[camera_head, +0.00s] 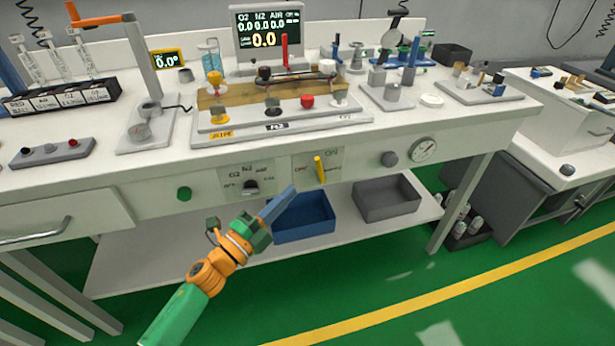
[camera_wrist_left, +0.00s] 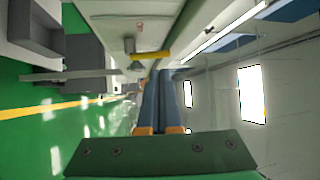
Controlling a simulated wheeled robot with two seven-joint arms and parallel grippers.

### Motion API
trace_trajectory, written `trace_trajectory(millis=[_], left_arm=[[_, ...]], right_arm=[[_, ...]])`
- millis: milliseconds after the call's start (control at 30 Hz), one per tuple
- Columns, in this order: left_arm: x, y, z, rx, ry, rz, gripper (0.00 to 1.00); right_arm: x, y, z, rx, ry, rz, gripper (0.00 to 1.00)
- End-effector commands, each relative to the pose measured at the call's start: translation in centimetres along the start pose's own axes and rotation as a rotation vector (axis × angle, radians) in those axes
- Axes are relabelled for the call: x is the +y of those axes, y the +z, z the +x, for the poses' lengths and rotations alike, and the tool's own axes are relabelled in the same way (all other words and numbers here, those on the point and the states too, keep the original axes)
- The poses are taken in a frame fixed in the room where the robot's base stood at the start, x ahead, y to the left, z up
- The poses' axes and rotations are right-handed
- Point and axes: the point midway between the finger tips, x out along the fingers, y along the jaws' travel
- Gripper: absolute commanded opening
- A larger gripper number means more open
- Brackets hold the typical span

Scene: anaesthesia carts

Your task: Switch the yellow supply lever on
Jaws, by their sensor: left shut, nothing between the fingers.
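The yellow supply lever (camera_head: 319,169) is on a pale labelled panel on the cart's front. It stands nearly upright, its top leaning slightly left. Red lettering is at its left and green lettering at its upper right; the words are too small to read surely. My left gripper (camera_head: 290,191) is shut and empty, its blue-grey fingers pointing up and right, just left of and below the lever. In the left wrist view the yellow lever (camera_wrist_left: 150,55) lies crosswise just beyond the fingertips (camera_wrist_left: 161,74). Contact cannot be told. My right gripper is not in view.
A blue bin (camera_head: 305,222) and a grey bin (camera_head: 388,204) stand on the shelf below.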

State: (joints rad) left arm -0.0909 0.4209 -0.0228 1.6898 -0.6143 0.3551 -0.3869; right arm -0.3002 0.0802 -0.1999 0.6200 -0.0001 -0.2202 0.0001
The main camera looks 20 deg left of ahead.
Motion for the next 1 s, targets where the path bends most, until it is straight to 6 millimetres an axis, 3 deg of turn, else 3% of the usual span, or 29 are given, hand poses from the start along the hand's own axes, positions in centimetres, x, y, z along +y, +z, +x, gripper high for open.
trace_trajectory(millis=[200,400,800,1000], left_arm=[[-0.1,0.0,4.6,-0.002,-0.002,-0.002,0.00],[0.1,0.0,7.0,-0.001,0.000,-0.003,0.00],[0.1,0.0,7.5,-0.002,0.003,-0.002,0.00],[-1.2,-0.4,8.2,-0.001,0.079,0.047,0.00]], right_arm=[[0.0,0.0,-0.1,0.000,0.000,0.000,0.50],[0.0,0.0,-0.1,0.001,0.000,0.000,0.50],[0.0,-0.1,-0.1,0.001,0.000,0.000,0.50],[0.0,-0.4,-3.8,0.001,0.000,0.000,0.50]])
